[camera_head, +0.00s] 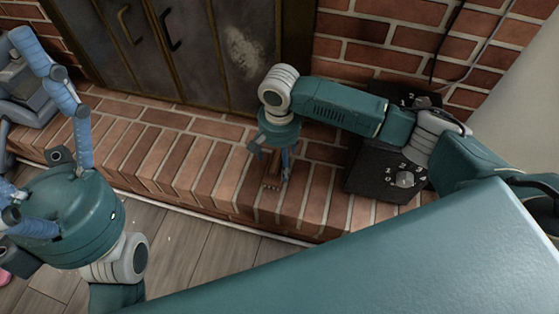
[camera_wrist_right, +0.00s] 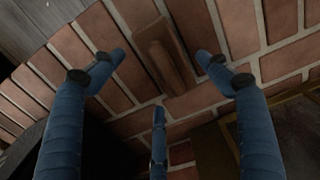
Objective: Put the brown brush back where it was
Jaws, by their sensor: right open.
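The brown brush (camera_wrist_right: 167,62) is a wooden block-like piece on the brick hearth in the right wrist view. It lies between the spread blue fingers of my right gripper (camera_wrist_right: 150,75), with gaps on both sides. In the head view my right gripper (camera_head: 272,165) points down over the hearth, and the brush (camera_head: 272,168) shows as a small brown shape between its fingers, partly hidden. The right gripper is open and not closed on it. My left gripper (camera_head: 45,130) is at the left of the head view, its blue fingers spread and empty.
The brick hearth (camera_head: 150,150) runs before dark fireplace doors (camera_head: 170,50) with handles. A black box with a numbered dial (camera_head: 385,175) stands right of my right gripper. A brick wall (camera_head: 360,40) rises behind. The plank floor (camera_head: 190,250) lies in front.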

